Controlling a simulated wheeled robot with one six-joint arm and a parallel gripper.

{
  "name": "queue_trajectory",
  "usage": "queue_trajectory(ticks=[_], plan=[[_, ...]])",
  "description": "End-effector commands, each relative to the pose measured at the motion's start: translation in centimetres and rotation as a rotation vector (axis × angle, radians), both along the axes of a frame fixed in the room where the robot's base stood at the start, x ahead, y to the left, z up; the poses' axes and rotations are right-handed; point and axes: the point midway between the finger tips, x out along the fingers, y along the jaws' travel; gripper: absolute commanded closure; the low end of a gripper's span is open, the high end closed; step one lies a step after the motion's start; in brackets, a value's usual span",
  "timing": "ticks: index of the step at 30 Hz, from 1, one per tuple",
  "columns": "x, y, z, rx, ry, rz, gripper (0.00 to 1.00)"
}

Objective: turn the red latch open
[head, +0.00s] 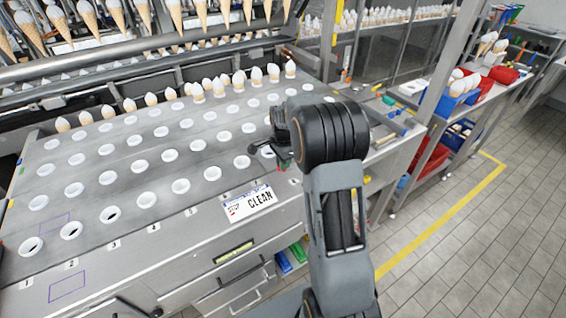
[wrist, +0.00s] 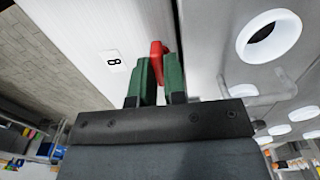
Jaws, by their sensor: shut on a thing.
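The red latch (wrist: 157,48) shows in the wrist view, at the seam between a pale panel and the grey metal top. My gripper (wrist: 159,68) has its two green fingers on either side of the latch and is shut on it. The fingers hide the latch's lower part. In the head view my gripper (head: 284,160) is at the right front edge of the machine top, right of the CLEAN sign. The latch is mostly hidden there behind my gripper and arm.
The grey machine top (head: 130,182) has rows of white-rimmed holes, with cones standing along the back row. The CLEAN sign (head: 249,204) lies near the front edge. A tag marked 8 (wrist: 115,63) is left of the fingers. Shelves with bins (head: 458,92) stand right.

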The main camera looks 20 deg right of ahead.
Motion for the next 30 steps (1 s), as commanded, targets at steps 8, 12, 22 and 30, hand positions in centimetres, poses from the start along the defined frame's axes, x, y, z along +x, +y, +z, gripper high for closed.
queue_trajectory(ticks=[8, 12, 22, 30], plan=[[0.06, -0.03, 0.11, 0.0, -0.003, -0.012, 1.0], [0.06, -0.03, 0.12, 0.0, -0.004, -0.012, 1.0], [0.03, 0.0, 0.05, 0.001, -0.002, -0.009, 0.63], [0.06, 0.01, 0.48, 0.0, -0.003, -0.008, 0.63]])
